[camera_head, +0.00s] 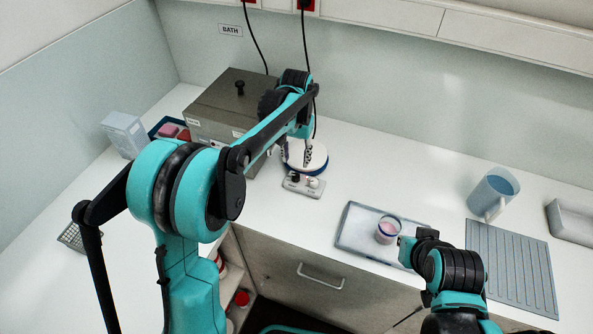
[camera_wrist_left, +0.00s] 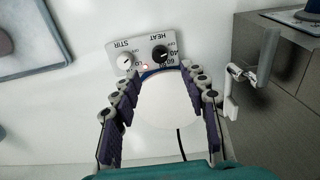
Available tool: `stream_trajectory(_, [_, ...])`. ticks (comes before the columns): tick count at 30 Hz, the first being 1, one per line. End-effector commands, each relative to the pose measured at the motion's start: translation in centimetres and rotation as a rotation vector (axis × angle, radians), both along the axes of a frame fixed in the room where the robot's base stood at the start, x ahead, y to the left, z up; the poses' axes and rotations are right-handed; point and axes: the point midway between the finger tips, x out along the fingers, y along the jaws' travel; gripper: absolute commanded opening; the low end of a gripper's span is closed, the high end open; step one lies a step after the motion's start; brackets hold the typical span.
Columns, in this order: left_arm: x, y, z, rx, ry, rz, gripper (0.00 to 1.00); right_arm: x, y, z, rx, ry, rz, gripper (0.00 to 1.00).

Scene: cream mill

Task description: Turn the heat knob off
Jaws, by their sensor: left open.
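The hotplate stirrer has a round white plate (camera_head: 318,165) with a blue rim and a grey control panel at its front. In the left wrist view the black heat knob (camera_wrist_left: 160,53) sits beside the white stir knob (camera_wrist_left: 126,62); a small red light glows between them and the plate. The heat knob's exact setting is too small to read. My left gripper (camera_wrist_left: 160,82) is open and empty over the plate, its fingers spread on either side and apart from the knob. My right gripper (camera_head: 405,250) is near the tray at lower right; its fingers are not clear.
A grey bath box (camera_head: 235,105) stands left of the hotplate, close to my left forearm. A tray (camera_head: 358,232) with a small cup (camera_head: 388,230) lies to the right. A blue jug (camera_head: 493,193) and ribbed mat (camera_head: 510,265) are further right. The counter between is clear.

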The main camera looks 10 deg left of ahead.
Motion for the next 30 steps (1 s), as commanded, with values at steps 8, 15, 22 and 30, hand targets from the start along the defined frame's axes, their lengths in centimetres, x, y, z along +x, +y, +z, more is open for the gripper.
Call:
stream_trajectory(8, [0.1, 0.0, -3.8, -0.006, 0.003, -0.022, 0.44, 0.0, 0.0, -1.2, 0.000, 0.000, 0.000, 0.00])
stream_trajectory(15, [0.1, 0.0, -7.1, -0.005, 0.003, -0.021, 0.44, 0.0, 0.0, -2.1, 0.000, 0.000, 0.000, 0.00])
stream_trajectory(22, [0.1, 0.0, -7.9, -0.005, 0.003, -0.021, 0.44, 0.0, 0.0, -2.3, 0.000, 0.000, 0.000, 0.00])
stream_trajectory(30, [0.1, 0.0, -7.8, -0.005, 0.003, -0.020, 0.15, 0.0, 0.0, -2.2, 0.000, 0.000, 0.000, 0.00])
